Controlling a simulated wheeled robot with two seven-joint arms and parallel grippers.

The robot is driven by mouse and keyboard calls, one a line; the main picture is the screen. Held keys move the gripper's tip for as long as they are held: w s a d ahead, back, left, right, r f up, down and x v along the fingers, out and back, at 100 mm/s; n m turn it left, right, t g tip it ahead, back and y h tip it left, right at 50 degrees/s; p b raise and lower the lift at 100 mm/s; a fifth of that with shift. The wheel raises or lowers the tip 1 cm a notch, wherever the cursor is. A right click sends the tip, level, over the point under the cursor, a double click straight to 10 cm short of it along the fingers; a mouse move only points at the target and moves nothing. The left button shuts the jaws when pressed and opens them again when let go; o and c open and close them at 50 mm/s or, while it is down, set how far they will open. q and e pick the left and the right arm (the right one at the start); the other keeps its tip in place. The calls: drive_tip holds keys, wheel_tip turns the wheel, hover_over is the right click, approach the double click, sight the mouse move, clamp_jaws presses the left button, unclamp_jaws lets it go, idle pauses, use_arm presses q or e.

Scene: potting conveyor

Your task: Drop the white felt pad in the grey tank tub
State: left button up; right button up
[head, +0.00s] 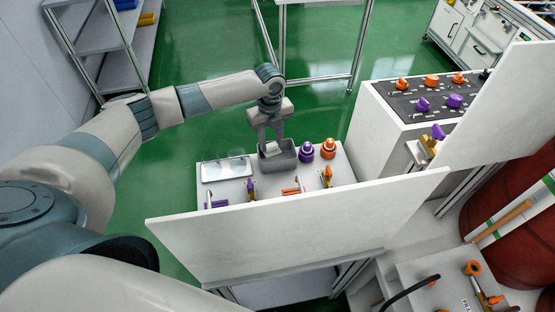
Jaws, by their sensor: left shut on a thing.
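The grey tank tub (287,163) stands on the white bench behind the white panel. My left gripper (272,146) points down over the tub. It is shut on the white felt pad (273,149), which shows as a small pale piece between the fingers at the tub's opening. I cannot tell whether the pad touches the tub's inside. My right gripper is not in view.
A shallow metal tray (227,169) lies left of the tub. A purple knob (306,152) and an orange knob (328,148) stand close on its right. Small valves sit in front, behind the tall white panel (300,225). A control box (425,95) stands at the right.

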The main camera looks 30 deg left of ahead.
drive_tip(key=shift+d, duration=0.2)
use_arm(q)
drive_tip(key=o, duration=0.9)
drive_tip(key=shift+o, duration=0.5)
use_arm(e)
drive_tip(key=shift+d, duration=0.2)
use_arm(q)
drive_tip(key=shift+r, duration=0.1)
drive_tip(key=shift+r, duration=0.5)
wheel_tip(320, 180, up, 16)
drive_tip(key=b, duration=0.5)
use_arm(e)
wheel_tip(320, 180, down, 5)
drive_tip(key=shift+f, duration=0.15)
